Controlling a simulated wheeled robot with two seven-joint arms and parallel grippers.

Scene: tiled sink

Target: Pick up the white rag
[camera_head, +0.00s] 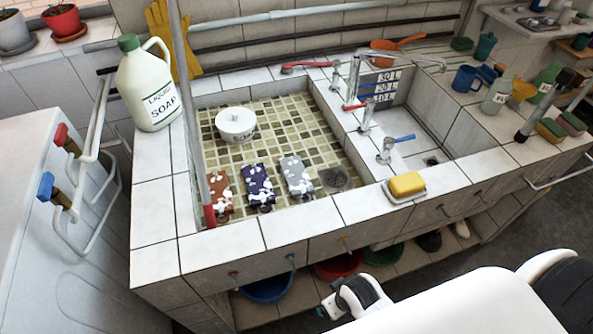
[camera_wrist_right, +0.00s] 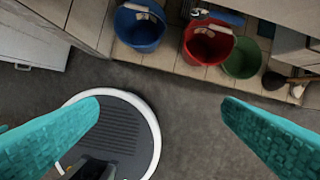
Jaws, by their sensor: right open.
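The white rag (camera_head: 296,175) looks pale grey-white with white foam patches. In the head view it lies in the left, tiled basin near its front wall, the rightmost of three rags. A dark purple rag (camera_head: 257,184) lies beside it, and a red-orange rag (camera_head: 220,191) is farther left. In the right wrist view my right gripper (camera_wrist_right: 162,106) is open and empty above the floor, its teal fingers wide apart. It is outside the sink, away from the rags. My left gripper is not in view.
A soap jug (camera_head: 148,85) stands on the left rim, a yellow sponge (camera_head: 407,185) on the front rim. Blue (camera_wrist_right: 139,27), red (camera_wrist_right: 207,43) and green (camera_wrist_right: 242,58) buckets sit below.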

